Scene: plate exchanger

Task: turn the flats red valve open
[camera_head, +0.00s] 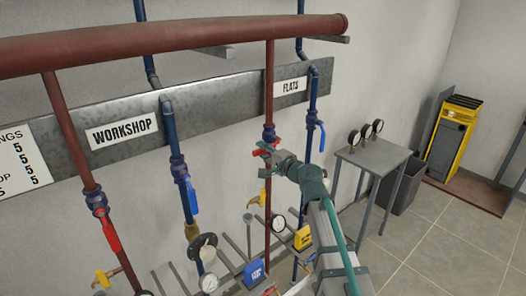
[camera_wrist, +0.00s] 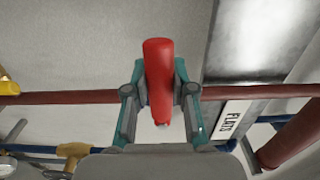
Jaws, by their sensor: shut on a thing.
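The flats red valve sits on the red pipe (camera_head: 269,95) beside the FLATS sign (camera_head: 290,86). Its red handle (camera_head: 261,151) is mostly hidden behind my gripper (camera_head: 282,160) in the head view. In the wrist view the red handle (camera_wrist: 159,60) stands between the two fingers of my gripper (camera_wrist: 160,75), which is shut on it. There the handle lies crosswise to the red pipe (camera_wrist: 80,97). The valve body is largely hidden by the gripper. The FLATS sign also shows in the wrist view (camera_wrist: 231,121).
A blue-handled valve (camera_head: 322,136) is close on the right of the gripper. A yellow tap (camera_head: 264,198) and a gauge (camera_head: 278,223) are below it. The workshop blue valve (camera_head: 192,196) and another red handle (camera_head: 110,234) are to the left. A grey table (camera_head: 372,158) stands right.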

